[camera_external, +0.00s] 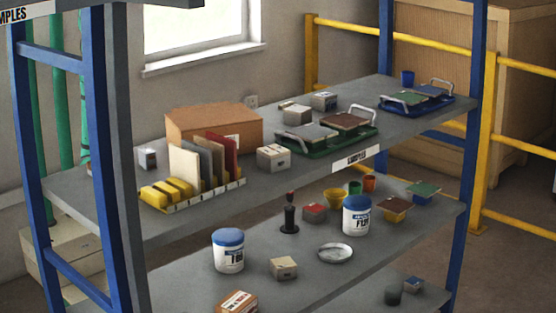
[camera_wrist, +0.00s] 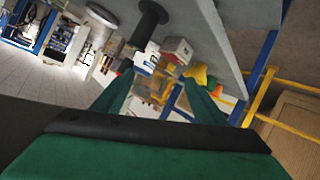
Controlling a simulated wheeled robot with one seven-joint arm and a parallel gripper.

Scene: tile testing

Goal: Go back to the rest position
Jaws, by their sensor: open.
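My gripper (camera_wrist: 159,77) shows in the wrist view, with its two green fingers spread apart over a dark and green body. It is open, and nothing is visibly held; the items seen between the fingers appear to lie beyond them. A black cylindrical handle (camera_wrist: 148,22), a white box (camera_wrist: 147,60) and a yellow cup (camera_wrist: 200,75) show ahead of the fingers, apart from them. The wrist view is strongly tilted. My arm and gripper do not show in the external view.
A grey shelf (camera_external: 300,184) carries tile samples (camera_external: 186,164), a cardboard box (camera_external: 205,125) and a green tray (camera_external: 345,142). The lower shelf (camera_external: 345,278) holds tubs, including one blue-lidded tub (camera_external: 228,258). Blue posts (camera_external: 467,150) and a yellow railing (camera_external: 487,130) bound the area.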

